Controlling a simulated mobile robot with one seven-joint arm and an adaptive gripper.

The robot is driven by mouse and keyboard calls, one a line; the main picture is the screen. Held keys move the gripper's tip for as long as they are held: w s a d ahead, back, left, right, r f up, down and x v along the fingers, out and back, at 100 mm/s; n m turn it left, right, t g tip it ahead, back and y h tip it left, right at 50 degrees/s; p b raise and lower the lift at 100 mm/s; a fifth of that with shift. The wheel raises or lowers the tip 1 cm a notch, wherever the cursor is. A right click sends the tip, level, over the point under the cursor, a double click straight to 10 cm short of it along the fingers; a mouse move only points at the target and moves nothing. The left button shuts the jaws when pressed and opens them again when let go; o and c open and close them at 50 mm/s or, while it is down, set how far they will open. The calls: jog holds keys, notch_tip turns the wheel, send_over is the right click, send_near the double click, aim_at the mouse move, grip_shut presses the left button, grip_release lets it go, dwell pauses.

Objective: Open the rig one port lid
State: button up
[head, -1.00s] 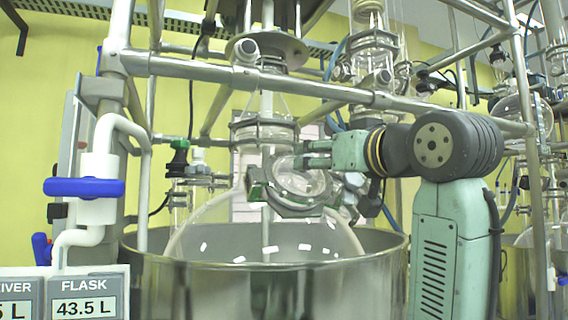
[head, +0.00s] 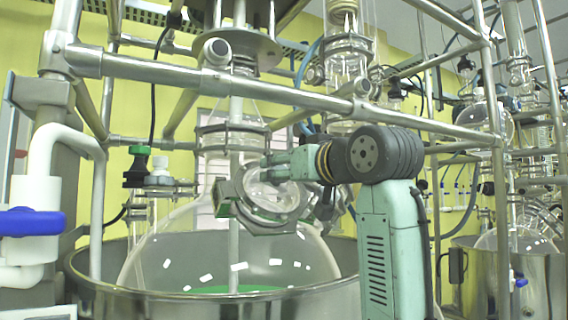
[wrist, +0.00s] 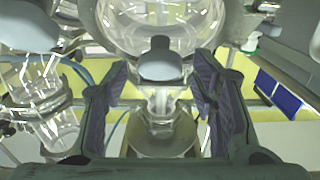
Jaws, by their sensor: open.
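The rig one port lid (head: 268,198) is a round clear glass cover in a dark clamp ring on the neck of the large glass flask (head: 170,252). It looks closed in the head view. My gripper (head: 268,168) is at its upper edge, partly overlapping it in the picture. In the wrist view, my gripper (wrist: 160,100) is open, with purple ridged pads apart. A rounded grey tab (wrist: 160,62) shows between and beyond the fingertips, with round clear glass (wrist: 160,22) behind it. I cannot tell whether a finger touches anything.
A steel vessel (head: 90,285) surrounds the flask. A steel frame bar (head: 240,82) crosses above my arm, with uprights on both sides. A blue-handled valve (head: 30,222) is at the left. A second rig (head: 505,290) stands at the right.

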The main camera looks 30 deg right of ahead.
jog(key=shift+w, duration=0.45)
jog(key=shift+c, duration=0.2)
grip_shut()
dwell(0.4)
